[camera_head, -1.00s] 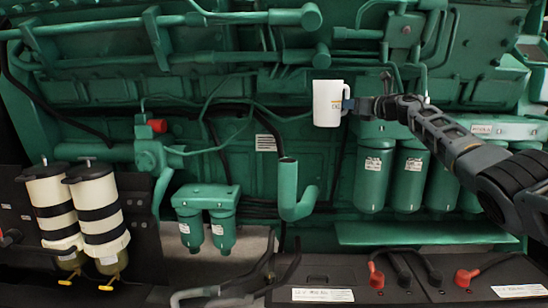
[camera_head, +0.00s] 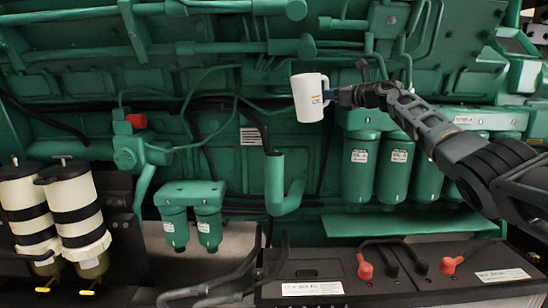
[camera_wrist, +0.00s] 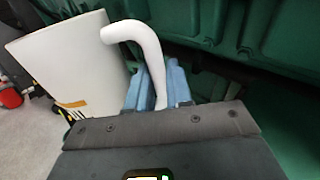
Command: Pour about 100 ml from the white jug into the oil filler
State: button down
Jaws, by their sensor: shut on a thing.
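The white jug (camera_head: 307,98) is in the air in front of the green engine, tilted slightly with its top leaning left. My gripper (camera_head: 331,95) is shut on its handle from the right. In the wrist view the jug (camera_wrist: 75,62) is at upper left, and its handle runs between the bluish fingers of my gripper (camera_wrist: 158,88). The inside of the jug is hidden. A green upturned pipe (camera_head: 275,185), which looks like the oil filler, stands below and left of the jug. The jug is apart from it, and no stream shows.
Green filter canisters (camera_head: 359,168) hang right of the pipe, below my arm. Two smaller green filters (camera_head: 190,205) and black-and-white canisters (camera_head: 75,205) are at left. A battery (camera_head: 315,272) with red terminal caps lies below. Engine pipes (camera_head: 230,47) run behind and above the jug.

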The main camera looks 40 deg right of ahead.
aim_at(308, 99)
jog(key=shift+a+f+n+b, duration=0.35)
jog(key=shift+f+n, duration=0.1)
jog(key=shift+f, duration=0.1)
jog(key=shift+a+f+n+b, duration=0.25)
jog(key=shift+f+n+b, duration=0.1)
jog(key=shift+f+n, duration=0.15)
notch_tip(308, 99, down, 12)
jog(key=a+n+b, duration=0.2)
jog(key=b, duration=0.5)
jog(key=shift+n+g+h, duration=0.4)
jog(key=shift+n+h, duration=0.1)
jog(key=shift+n, duration=0.45)
jog(key=r+p, duration=0.2)
jog(key=a+r+p, duration=0.1)
jog(key=r, duration=0.1)
jog(key=r+p, duration=0.2)
jog(key=shift+w+a+r+p, duration=0.1)
jog(key=shift+a+r+p, duration=0.1)
jog(key=shift+a+p, duration=0.15)
jog(key=shift+a+r+n+p, duration=0.3)
jog(key=shift+r+n, duration=0.1)
jog(key=shift+r, duration=0.15)
jog(key=shift+a+r+n+p, duration=0.15)
jog(key=shift+r+n+p, duration=0.1)
jog(key=shift+r+n, duration=0.2)
jog(key=shift+a+r+n, duration=0.15)
jog(key=shift+r+n, duration=0.1)
jog(key=shift+r, duration=0.1)
